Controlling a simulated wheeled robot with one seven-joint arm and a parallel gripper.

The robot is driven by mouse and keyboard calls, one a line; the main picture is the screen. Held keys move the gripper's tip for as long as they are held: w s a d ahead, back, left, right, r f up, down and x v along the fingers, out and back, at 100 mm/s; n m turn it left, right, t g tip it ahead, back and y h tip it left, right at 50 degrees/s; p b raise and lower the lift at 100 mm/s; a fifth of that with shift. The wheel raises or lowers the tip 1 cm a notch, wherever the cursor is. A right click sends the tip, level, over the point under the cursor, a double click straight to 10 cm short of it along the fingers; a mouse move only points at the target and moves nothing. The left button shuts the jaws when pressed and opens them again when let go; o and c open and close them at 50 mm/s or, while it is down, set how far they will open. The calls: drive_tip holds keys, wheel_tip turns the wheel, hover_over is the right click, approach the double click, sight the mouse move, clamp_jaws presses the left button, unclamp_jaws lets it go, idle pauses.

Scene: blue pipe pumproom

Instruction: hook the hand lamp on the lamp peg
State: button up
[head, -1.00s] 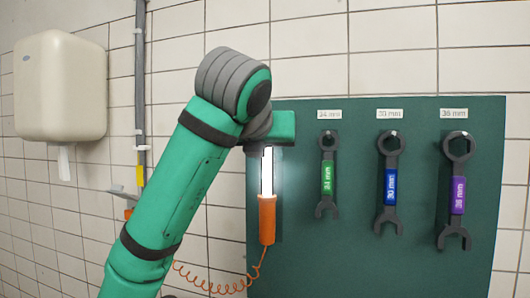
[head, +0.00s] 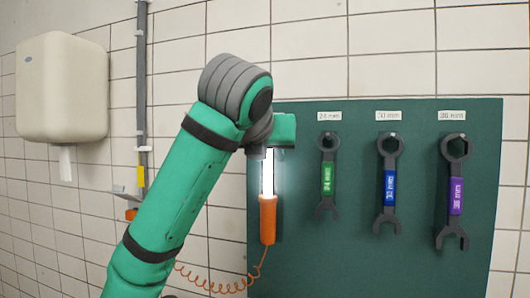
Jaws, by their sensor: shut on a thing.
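The hand lamp (head: 267,218) has an orange handle and a bright white tube. It hangs upright in front of the left part of the green tool board (head: 350,262), with a coiled orange cord trailing down left from its handle. My gripper (head: 268,148) is at the top of the lamp and shut on it. The lamp's top end and the lamp peg are hidden behind my gripper and arm, so I cannot tell whether the lamp is on the peg.
To the right on the board hang a green-banded wrench (head: 327,177), a blue-banded wrench (head: 389,185) and a purple-banded wrench (head: 454,192). A white dispenser (head: 62,88) and a grey vertical pipe (head: 141,80) are on the tiled wall at left.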

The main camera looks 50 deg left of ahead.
drive_tip(key=o, duration=1.3)
drive_tip(key=shift+w+a+f, duration=0.15)
drive_tip(key=shift+w+f, duration=0.35)
drive_tip(key=shift+w, duration=0.05)
drive_tip(key=shift+s+a, duration=0.1)
drive_tip(key=shift+d, duration=0.2)
drive_tip(key=shift+c, duration=0.5)
drive_tip(key=shift+o, duration=0.6)
drive_tip(key=shift+a, duration=0.1)
drive_tip(key=v, duration=1.2)
drive_tip(key=shift+a+r, duration=0.2)
